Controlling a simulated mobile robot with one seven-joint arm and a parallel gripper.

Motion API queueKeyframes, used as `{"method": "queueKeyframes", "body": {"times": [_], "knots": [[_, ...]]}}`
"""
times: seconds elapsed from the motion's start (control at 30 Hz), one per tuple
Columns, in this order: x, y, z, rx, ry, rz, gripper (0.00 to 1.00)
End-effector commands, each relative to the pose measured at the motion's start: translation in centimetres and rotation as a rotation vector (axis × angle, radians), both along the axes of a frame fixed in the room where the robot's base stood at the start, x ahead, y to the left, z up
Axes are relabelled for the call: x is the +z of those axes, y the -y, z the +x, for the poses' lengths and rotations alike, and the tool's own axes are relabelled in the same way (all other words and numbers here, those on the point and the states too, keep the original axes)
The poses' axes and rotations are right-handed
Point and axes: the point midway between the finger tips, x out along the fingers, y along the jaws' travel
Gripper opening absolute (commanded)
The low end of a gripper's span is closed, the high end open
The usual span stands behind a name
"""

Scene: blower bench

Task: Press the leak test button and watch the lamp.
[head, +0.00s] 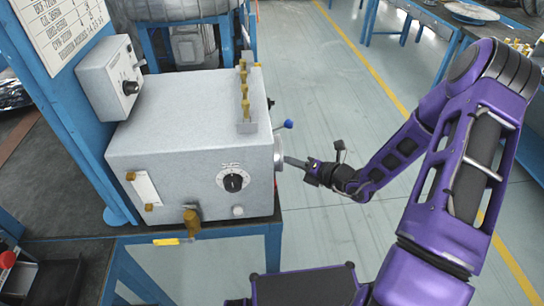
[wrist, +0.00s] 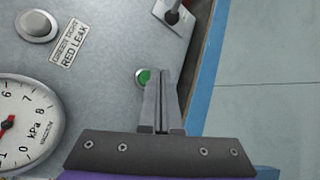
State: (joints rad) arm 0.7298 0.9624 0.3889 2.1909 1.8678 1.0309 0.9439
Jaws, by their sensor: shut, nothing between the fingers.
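In the wrist view, a green button (wrist: 143,76) in a pale ring sits on the grey panel, its right part covered by my fingertips. My gripper (wrist: 158,74) is shut and empty, its tips at the button. I cannot tell whether they touch it. A domed lamp (wrist: 36,26) at upper left looks grey and unlit. Beside it a label (wrist: 69,45) reads "RED LEAK", with a blurred line above. In the head view, my gripper (head: 288,161) is at the right side of the grey box (head: 190,160), whose button face is turned away.
A kPa dial gauge (wrist: 25,120) is left of the fingers and a toggle lever (wrist: 173,14) is above them. In the head view, a blue-knobbed lever (head: 286,124) sticks out near my gripper. Open floor (head: 320,90) lies right of the bench.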

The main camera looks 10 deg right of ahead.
Motion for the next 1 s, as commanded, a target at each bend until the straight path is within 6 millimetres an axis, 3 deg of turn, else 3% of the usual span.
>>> {"method": "queueKeyframes", "body": {"times": [0.37,0.8,1.0], "knots": [[0.0,0.4,0.0,0.000,0.001,-0.001,0.00],[0.1,4.4,0.1,-0.001,0.002,0.000,0.00],[0.0,5.3,0.0,-0.001,0.001,0.000,0.00]]}}
